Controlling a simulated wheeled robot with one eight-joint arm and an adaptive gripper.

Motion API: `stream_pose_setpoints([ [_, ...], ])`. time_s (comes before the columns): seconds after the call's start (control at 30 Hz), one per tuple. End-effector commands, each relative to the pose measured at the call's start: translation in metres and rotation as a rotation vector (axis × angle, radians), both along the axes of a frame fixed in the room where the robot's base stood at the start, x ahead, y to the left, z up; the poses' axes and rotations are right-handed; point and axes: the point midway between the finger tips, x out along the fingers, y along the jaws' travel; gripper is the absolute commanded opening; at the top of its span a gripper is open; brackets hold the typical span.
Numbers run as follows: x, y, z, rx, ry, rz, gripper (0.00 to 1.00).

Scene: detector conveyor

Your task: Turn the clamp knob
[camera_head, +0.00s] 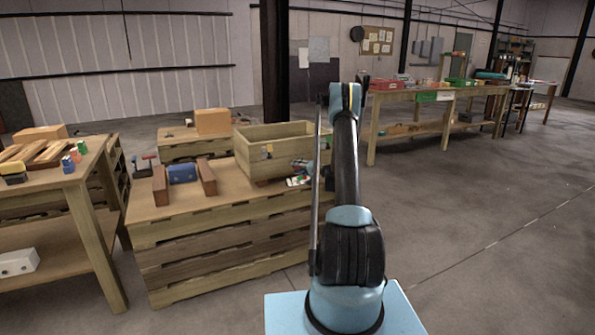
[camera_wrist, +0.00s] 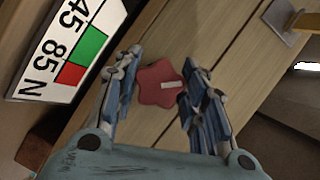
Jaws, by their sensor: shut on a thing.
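The clamp knob (camera_wrist: 155,88) is a red, lobed knob with a pale bar mark on its face, seen in the wrist view. My gripper (camera_wrist: 162,74) has its two blue-padded fingers on the left and right sides of the knob and is shut on it. In the head view my gripper (camera_head: 303,172) is small and partly hidden by my arm, at the right end of the wooden crate. The knob cannot be made out in the head view.
A white scale panel (camera_wrist: 68,48) with green and red blocks stands at the upper left of the wrist view. A metal bracket (camera_wrist: 283,20) is at upper right. In the head view, a wooden crate (camera_head: 245,148) and blue object (camera_head: 183,173) stand on the pallet stack (camera_head: 200,262).

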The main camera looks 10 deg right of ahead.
Motion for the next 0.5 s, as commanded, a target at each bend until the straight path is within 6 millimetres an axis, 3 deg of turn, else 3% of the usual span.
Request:
stream_pose_setpoints([
  [0.5, 0.0003, -0.0048, -0.0022, 0.399, 0.130, -0.008, 0.15],
])
